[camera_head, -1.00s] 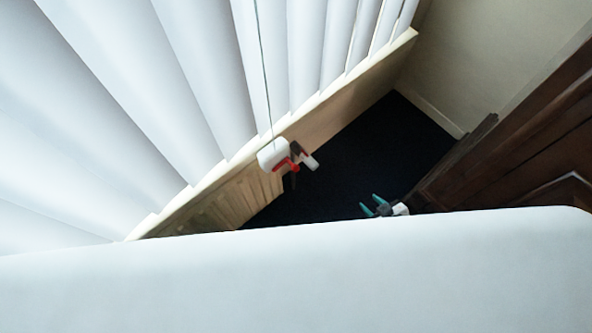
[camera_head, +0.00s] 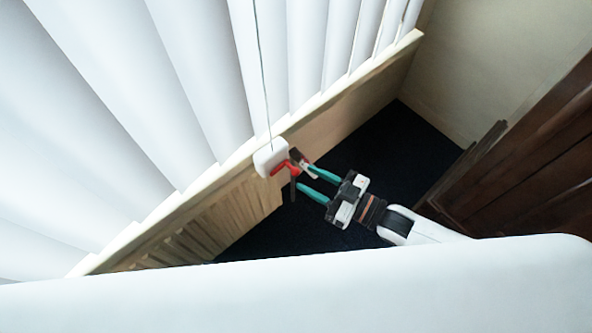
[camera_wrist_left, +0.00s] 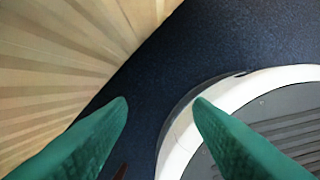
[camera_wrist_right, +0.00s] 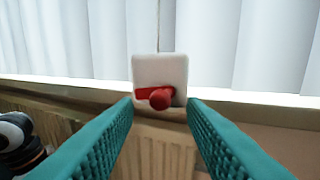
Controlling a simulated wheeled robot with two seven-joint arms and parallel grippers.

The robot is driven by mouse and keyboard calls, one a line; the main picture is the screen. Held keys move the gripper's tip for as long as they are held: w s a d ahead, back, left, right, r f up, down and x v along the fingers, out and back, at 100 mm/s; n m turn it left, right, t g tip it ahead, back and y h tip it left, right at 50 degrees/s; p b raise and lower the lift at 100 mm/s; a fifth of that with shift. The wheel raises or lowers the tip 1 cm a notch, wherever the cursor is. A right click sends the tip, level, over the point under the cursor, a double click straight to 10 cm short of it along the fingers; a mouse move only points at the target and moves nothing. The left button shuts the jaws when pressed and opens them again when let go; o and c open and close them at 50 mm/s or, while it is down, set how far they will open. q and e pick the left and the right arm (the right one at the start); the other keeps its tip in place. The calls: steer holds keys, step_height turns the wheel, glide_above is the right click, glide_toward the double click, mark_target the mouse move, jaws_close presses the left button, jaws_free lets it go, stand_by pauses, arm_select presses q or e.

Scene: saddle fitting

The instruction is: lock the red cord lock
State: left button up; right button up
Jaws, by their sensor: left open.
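The red cord lock (camera_head: 283,169) is a red lever on a small white box (camera_head: 268,157) by the blinds' sill, with a thin cord running up from the box. In the right wrist view the red lever (camera_wrist_right: 160,98) stands out towards the camera, centred between the fingers. My right gripper (camera_head: 303,178) is open, its teal fingertips close to the lever; contact cannot be told. A dark piece beside the lever is unclear. My left gripper (camera_wrist_left: 160,102) is open and empty over the dark floor; I cannot make it out in the head view.
White vertical blinds (camera_head: 190,90) hang behind a pale wooden sill and panel (camera_head: 355,88). The dark floor (camera_head: 385,140) is open. Dark brown furniture (camera_head: 535,170) stands at right. A white rounded surface (camera_head: 300,285) fills the bottom of the head view.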

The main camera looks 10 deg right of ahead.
mark_target(296, 173)
steer(key=shift+x, duration=2.35)
steer(key=c, duration=0.8)
steer(key=shift+s+f+m, duration=0.15)
steer(key=shift+f+m, duration=0.3)
steer(key=shift+m, duration=0.55)
steer(key=o, duration=0.8)
steer(key=shift+a, duration=0.1)
